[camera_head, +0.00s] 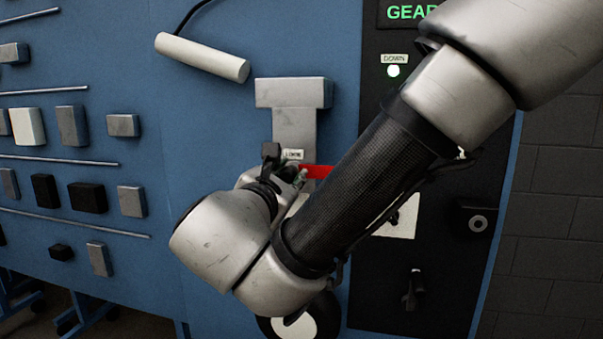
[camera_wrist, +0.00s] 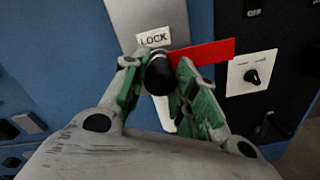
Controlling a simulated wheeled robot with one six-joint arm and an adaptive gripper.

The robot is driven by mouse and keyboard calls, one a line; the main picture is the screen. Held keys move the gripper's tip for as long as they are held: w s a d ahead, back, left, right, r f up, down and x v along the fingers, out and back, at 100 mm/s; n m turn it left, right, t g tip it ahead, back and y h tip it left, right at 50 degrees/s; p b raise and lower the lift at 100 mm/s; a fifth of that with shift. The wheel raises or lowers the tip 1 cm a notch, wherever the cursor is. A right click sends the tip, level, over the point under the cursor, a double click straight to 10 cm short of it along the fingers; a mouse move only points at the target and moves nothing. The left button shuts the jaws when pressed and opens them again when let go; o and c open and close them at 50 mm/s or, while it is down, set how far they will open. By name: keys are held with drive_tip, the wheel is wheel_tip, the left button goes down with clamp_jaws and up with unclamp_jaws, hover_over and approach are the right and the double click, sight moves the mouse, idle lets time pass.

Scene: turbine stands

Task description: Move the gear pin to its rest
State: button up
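The gear pin shows in the wrist view as a black round-ended grip (camera_wrist: 159,76) with a red flag (camera_wrist: 208,52) reaching out to its right. It is just below a white label reading LOCK (camera_wrist: 154,38) on a grey metal strut. My gripper (camera_wrist: 160,80) has its green-padded fingers on both sides of the black grip, close against it. In the head view my gripper (camera_head: 284,172) is at the strut (camera_head: 294,125), with the red flag (camera_head: 317,171) beside it. My arm hides part of the strut. Whether the pin sits in its hole is hidden.
A black panel stands right of the strut, with a lit DOWN lamp (camera_head: 393,71), a white-plated knob (camera_wrist: 252,76) and a lower black switch (camera_head: 413,289). Blocks on rails (camera_head: 72,125) fill the left of the blue board. A wheel (camera_head: 300,322) shows below my arm.

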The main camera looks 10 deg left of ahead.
clamp_jaws()
drive_tip(key=shift+s, duration=0.4)
drive_tip(key=shift+s+a, duration=0.1)
drive_tip(key=shift+s, duration=0.15)
drive_tip(key=s, duration=0.6)
drive_tip(key=shift+s+a, duration=0.25)
drive_tip(key=shift+s, duration=0.1)
idle(0.3)
drive_tip(key=shift+s, duration=0.1)
